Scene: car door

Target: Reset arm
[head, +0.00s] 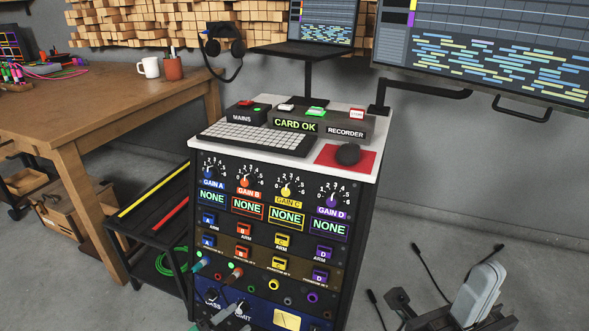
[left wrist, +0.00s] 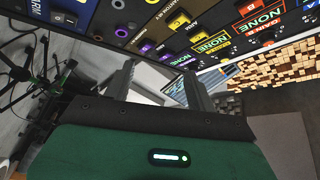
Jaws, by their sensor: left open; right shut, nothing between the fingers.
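My left gripper (head: 225,315) is at the bottom edge of the head view, in front of the lower part of the black equipment rack (head: 350,260). Only its grey fingertips show there. In the left wrist view the two fingers (left wrist: 157,85) stand wide apart with nothing between them, and the green wrist housing fills the bottom. The rack's panel appears upside down beyond the fingertips. I cannot tell whether they touch it. My right gripper is not visible in either view.
A wooden workbench (head: 110,108) and a low black cart (head: 160,215) stand left. A grey padded, black-legged object (head: 480,294) is at lower right.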

